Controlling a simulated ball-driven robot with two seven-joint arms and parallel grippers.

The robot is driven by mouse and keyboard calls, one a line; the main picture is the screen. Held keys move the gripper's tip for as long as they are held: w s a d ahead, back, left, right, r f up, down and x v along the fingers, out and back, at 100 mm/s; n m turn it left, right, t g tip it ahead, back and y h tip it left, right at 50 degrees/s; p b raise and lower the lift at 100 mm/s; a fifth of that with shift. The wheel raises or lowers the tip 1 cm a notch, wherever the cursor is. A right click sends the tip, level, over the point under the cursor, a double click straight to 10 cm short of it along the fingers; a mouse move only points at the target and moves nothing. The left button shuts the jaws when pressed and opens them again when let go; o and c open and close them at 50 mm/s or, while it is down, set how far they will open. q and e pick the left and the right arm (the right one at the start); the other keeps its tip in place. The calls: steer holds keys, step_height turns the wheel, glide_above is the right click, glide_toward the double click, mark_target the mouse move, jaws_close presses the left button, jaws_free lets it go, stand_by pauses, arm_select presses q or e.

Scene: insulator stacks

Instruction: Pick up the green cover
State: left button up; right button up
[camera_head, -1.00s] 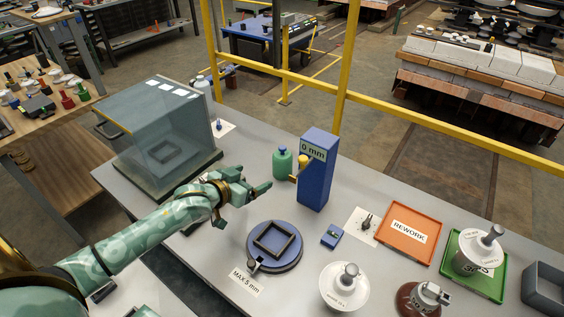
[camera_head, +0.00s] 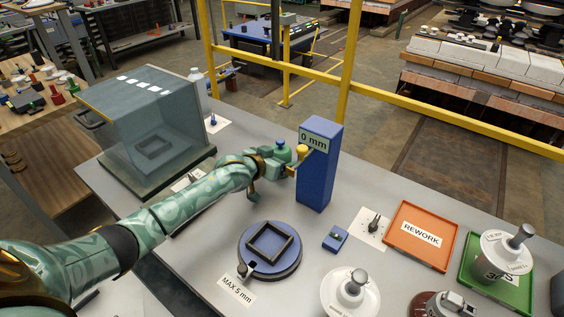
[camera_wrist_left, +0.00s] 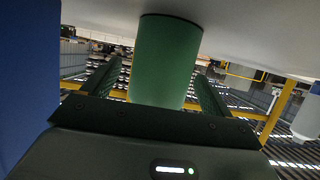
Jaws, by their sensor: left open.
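The green cover (camera_head: 283,154), a green cylinder with a blue knob on top, stands on the grey table just left of the blue post in the head view. My left arm partly hides it. My left gripper (camera_head: 280,170) is at the cover, low over the table. In the left wrist view the green cylinder (camera_wrist_left: 165,60) stands between the two open fingers of the left gripper (camera_wrist_left: 155,88), with its end against the pale table surface. I cannot tell whether the fingers touch it. My right gripper is not in view.
The blue post (camera_head: 318,175) marked "0 mm" stands close right of the gripper. A glass box (camera_head: 150,125) is behind my arm. A round blue fixture (camera_head: 270,270) lies in front. An orange tray (camera_head: 422,237) and green tray (camera_head: 525,297) are right.

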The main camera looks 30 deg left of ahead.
arm_select(q)
steer(key=shift+w+f, duration=0.2)
steer(key=shift+w, duration=0.25)
steer(key=shift+s+r, duration=0.1)
steer(key=shift+c, duration=0.9)
steer(key=c, duration=0.9)
